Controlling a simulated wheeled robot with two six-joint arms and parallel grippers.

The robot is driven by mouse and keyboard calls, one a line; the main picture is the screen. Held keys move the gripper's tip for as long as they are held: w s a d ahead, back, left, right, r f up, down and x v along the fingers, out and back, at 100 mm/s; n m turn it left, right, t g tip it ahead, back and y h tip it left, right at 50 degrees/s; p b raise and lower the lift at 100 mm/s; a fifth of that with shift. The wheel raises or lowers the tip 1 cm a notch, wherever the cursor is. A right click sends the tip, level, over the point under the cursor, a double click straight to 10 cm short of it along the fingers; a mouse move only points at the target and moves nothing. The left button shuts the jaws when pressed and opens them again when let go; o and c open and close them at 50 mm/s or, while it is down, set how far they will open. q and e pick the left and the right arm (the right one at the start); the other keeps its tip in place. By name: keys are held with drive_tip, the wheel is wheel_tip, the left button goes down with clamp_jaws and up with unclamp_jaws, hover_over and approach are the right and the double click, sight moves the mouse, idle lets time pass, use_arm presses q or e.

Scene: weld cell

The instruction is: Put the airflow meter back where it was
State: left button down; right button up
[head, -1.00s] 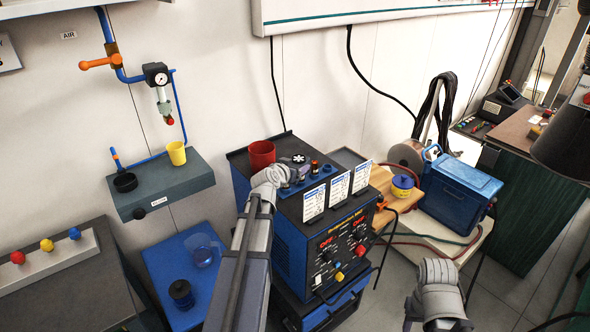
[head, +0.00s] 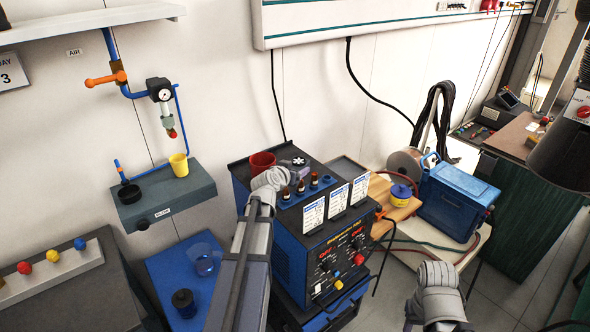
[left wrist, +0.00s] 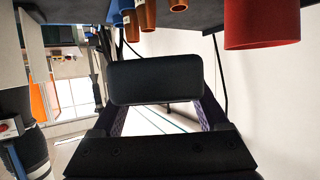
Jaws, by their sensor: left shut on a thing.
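The airflow meter shows in the head view as a small dark thing with a pale fan-like wheel (head: 299,161), above the top of the blue welding machine (head: 290,255). My left gripper (head: 287,168) is shut on it; my wrist partly hides the fingers. In the left wrist view the meter is a black, rounded block (left wrist: 155,80) between the two fingers. The frames do not clearly show whether it touches the machine's top. My right arm's grey wrist shows at the lower right of the head view, but its fingers do not.
A red cup (head: 262,163) stands just left of the meter. Several small bottles (head: 300,187) stand in a blue rack in front of it, before upright white cards (head: 338,201). A wall shelf with a yellow cup (head: 179,167) is further left. A blue case (head: 457,196) stands right.

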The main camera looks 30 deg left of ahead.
sight(295, 167)
use_arm(q)
wheel_tip(295, 167, up, 6)
drive_tip(key=p, duration=0.5)
drive_tip(key=shift+r, duration=0.1)
